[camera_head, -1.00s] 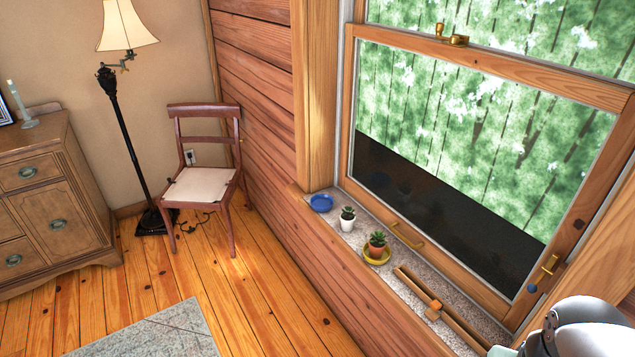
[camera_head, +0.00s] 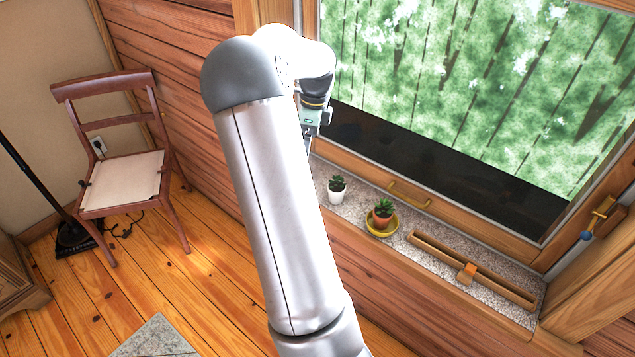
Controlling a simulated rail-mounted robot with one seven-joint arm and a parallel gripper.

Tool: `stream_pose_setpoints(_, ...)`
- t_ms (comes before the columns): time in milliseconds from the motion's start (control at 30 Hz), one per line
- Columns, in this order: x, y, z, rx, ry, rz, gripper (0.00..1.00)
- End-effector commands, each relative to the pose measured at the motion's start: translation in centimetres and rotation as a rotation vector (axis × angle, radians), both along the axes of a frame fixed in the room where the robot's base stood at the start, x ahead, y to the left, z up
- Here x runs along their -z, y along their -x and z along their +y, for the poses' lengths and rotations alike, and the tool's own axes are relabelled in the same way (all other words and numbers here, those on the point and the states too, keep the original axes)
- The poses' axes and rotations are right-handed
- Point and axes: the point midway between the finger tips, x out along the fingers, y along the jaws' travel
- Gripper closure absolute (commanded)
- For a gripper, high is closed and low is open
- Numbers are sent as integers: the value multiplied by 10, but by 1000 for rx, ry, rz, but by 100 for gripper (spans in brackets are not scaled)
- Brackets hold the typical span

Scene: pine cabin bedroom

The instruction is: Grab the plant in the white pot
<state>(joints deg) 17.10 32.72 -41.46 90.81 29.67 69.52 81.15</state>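A small green succulent in a white pot (camera_head: 336,190) stands upright on the granite window sill, just right of my arm. My gripper (camera_head: 308,143) is above and left of it, near the window frame and apart from the pot. Only a thin sliver of the gripper shows below my wrist, and my arm hides the rest, so its opening cannot be read.
A second succulent in a terracotta pot (camera_head: 382,214) stands on a yellow saucer (camera_head: 372,231) to the right. The window handle (camera_head: 409,196) juts out behind the plants. A chair (camera_head: 122,183) stands at left.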

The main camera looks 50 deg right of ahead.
Motion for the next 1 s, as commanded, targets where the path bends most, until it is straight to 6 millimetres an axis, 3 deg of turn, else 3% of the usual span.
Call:
stream_pose_setpoints(33,15,3,-30,126,23,30,3)
stream_pose_setpoints(100,24,4,-59,277,47,56,3)
stream_pose_setpoints(200,32,7,-86,420,74,79,3)
stream_pose_setpoints(300,37,8,-99,493,89,90,3)
stream_pose_setpoints(467,59,8,-102,516,91,95,3)
stream_pose_setpoints(800,131,9,-102,512,91,96,3)
stream_pose_setpoints(1000,155,9,-102,512,92,93,3)
